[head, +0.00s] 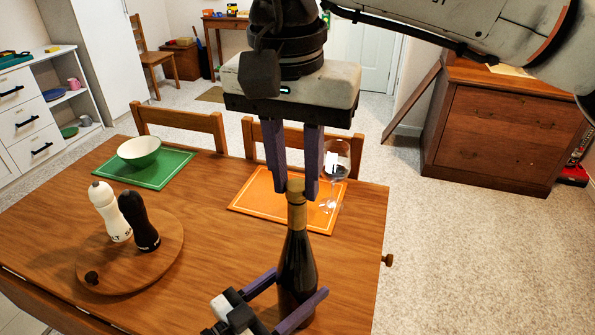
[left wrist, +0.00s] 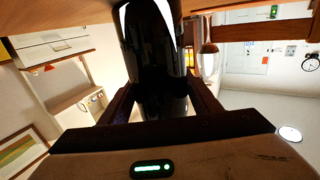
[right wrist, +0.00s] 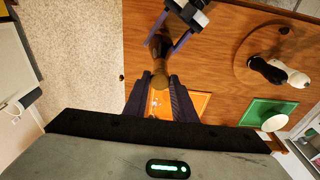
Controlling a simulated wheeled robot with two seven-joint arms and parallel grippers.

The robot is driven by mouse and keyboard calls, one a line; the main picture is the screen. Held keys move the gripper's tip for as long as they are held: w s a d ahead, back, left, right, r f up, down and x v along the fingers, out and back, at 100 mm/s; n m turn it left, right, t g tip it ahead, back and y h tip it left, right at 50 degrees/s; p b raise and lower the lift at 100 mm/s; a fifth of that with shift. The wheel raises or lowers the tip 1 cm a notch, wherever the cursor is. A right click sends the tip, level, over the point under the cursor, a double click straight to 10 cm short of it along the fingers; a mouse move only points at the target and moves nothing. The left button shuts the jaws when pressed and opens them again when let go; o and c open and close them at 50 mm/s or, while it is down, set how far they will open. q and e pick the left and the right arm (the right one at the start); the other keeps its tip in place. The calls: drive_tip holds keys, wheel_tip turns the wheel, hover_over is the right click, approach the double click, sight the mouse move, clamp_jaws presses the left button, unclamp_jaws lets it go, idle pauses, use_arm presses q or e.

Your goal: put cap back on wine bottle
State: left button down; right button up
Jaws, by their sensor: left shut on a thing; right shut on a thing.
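The dark wine bottle (head: 298,262) with a gold neck stands upright near the table's front right; it also fills the middle of the left wrist view (left wrist: 155,65). My left gripper (head: 298,285) is shut on the bottle's body. The brown cap (head: 295,186) is at the top of the neck, between the fingers of my right gripper (head: 293,192), which comes from above and is shut on it. The cap lines up with the neck and appears to touch it; how far it is seated I cannot tell. The right wrist view shows the bottle's neck (right wrist: 160,66) from above.
A wine glass (head: 334,165) stands on the orange placemat (head: 255,197) just behind the bottle. A round wooden board (head: 125,268) holds white (head: 107,210) and black (head: 138,220) shakers at left. A bowl (head: 139,151) sits on the green placemat (head: 172,172). Chairs stand behind the table.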

drive_tip(key=m, duration=0.7)
drive_tip(key=shift+w+a+g+h, duration=0.1)
drive_tip(key=shift+g+h, duration=0.2)
drive_tip(key=shift+h, duration=0.1)
drive_tip(key=m, duration=0.5)
drive_tip(key=shift+w+g, duration=0.1)
drive_tip(key=shift+g, duration=0.2)
drive_tip(key=m, duration=0.4)
drive_tip(key=shift+w+m+g, duration=0.1)
drive_tip(key=shift+m+g, duration=0.2)
drive_tip(key=shift+m, duration=0.1)
drive_tip(key=m, duration=0.7)
drive_tip(key=shift+w+g, duration=0.1)
drive_tip(key=shift+g, duration=0.2)
drive_tip(key=m, duration=0.4)
drive_tip(key=shift+d+m+y, duration=0.2)
drive_tip(key=shift+m+y, duration=0.1)
drive_tip(key=shift+y, duration=0.1)
drive_tip(key=m, duration=0.6)
drive_tip(key=shift+d+y, duration=0.1)
drive_tip(key=shift+y, duration=0.3)
drive_tip(key=m, duration=0.6)
drive_tip(key=shift+d+m, duration=0.1)
drive_tip(key=shift+m, duration=0.3)
drive_tip(key=m+y, duration=0.1)
drive_tip(key=m, duration=0.5)
drive_tip(key=shift+f+t, duration=0.1)
drive_tip(key=shift+t, duration=0.3)
drive_tip(key=o, duration=1)
